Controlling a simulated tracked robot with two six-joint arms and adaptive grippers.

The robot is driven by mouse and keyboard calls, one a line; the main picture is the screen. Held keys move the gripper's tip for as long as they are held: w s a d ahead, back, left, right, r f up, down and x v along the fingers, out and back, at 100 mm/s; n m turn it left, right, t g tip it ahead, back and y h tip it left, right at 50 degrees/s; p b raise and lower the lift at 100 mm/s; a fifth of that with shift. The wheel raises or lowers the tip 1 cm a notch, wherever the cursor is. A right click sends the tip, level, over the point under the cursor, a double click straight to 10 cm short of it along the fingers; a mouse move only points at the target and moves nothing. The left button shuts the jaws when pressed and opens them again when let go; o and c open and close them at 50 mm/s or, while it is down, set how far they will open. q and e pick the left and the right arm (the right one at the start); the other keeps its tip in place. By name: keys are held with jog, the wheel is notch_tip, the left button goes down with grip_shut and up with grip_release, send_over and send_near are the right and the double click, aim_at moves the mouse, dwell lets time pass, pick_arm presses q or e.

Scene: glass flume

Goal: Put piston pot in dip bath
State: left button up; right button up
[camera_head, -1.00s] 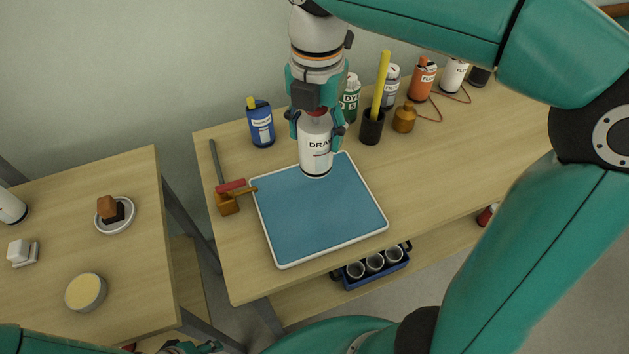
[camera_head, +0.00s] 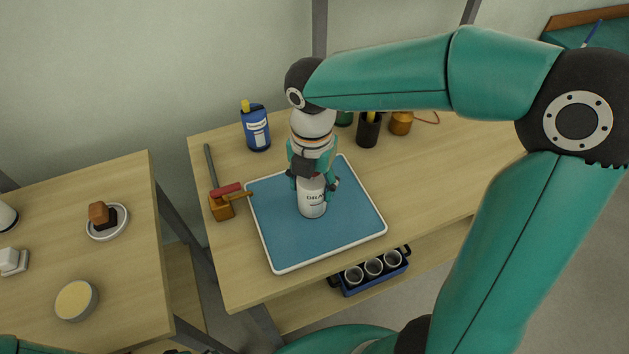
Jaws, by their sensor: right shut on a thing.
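I cannot tell whether the bottle's base touches the tray. A small brass-coloured pot (camera_head: 401,123), which may be the piston pot, stands at the back of the bench, right of the black cup. I cannot tell which thing is the dip bath. My left gripper does not show clearly; only a bit of my arm is at the lower left edge.
A blue bottle (camera_head: 256,129) and a black cup (camera_head: 368,130) stand at the back. A mallet-like tool (camera_head: 222,206) lies left of the tray. A blue caddy (camera_head: 373,278) is on the lower shelf. The left table holds a round tub (camera_head: 76,300) and a dish (camera_head: 108,229).

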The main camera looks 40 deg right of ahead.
jog(key=o, duration=0.8)
jog(key=shift+f, duration=0.15)
jog(key=o, duration=0.5)
jog(key=shift+c, duration=0.2)
jog(key=shift+r, duration=0.2)
notch_tip(320, 180, up, 12)
jog(key=shift+p, duration=0.75)
